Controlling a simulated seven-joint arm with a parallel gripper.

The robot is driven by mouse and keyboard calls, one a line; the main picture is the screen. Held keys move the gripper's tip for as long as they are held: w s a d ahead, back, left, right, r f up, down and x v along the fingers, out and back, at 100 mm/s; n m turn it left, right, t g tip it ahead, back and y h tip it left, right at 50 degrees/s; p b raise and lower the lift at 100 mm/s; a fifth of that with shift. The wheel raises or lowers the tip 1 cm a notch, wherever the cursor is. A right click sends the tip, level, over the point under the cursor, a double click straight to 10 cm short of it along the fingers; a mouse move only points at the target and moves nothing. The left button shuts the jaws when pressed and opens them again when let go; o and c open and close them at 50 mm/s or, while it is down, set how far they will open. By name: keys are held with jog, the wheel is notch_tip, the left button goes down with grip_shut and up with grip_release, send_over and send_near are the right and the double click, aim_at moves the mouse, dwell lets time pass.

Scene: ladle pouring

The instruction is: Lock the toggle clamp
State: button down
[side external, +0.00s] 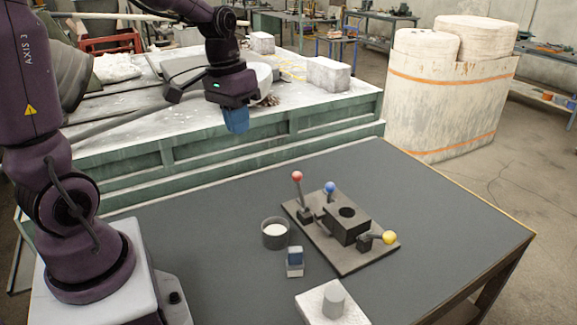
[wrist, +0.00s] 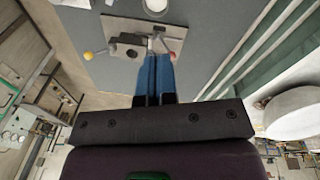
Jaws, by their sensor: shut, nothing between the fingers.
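A red-ball lever (side external: 297,177) stands upright at the plate's left end. A blue-ball lever (side external: 330,187) stands behind the block, and a yellow-ball lever (side external: 390,238) lies low at the right end. I cannot tell which lever belongs to the toggle clamp. My gripper (side external: 236,125), with blue fingers, is shut and empty, high above the table and well away from the plate. In the wrist view its fingertips (wrist: 156,60) partly cover the plate (wrist: 118,22).
A dark cup with white contents (side external: 275,233) and a small blue-and-grey block (side external: 295,262) stand left of the plate. A pale block with a cylinder (side external: 333,303) is at the front. A green-sided bench (side external: 250,143) stands behind.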

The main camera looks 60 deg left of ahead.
jog(key=w+a+f+m+t+h, duration=0.1)
jog(key=w+a+f+m+h, duration=0.2)
jog(key=w+a+f, duration=0.2)
jog(key=w+a+f+m+t+h, duration=0.1)
jog(key=w+a+f+m+h, duration=0.2)
jog(key=w+a+f, duration=0.3)
jog(key=w+a+m, duration=0.1)
jog(key=a, duration=0.4)
jog(key=shift+a+t, duration=0.3)
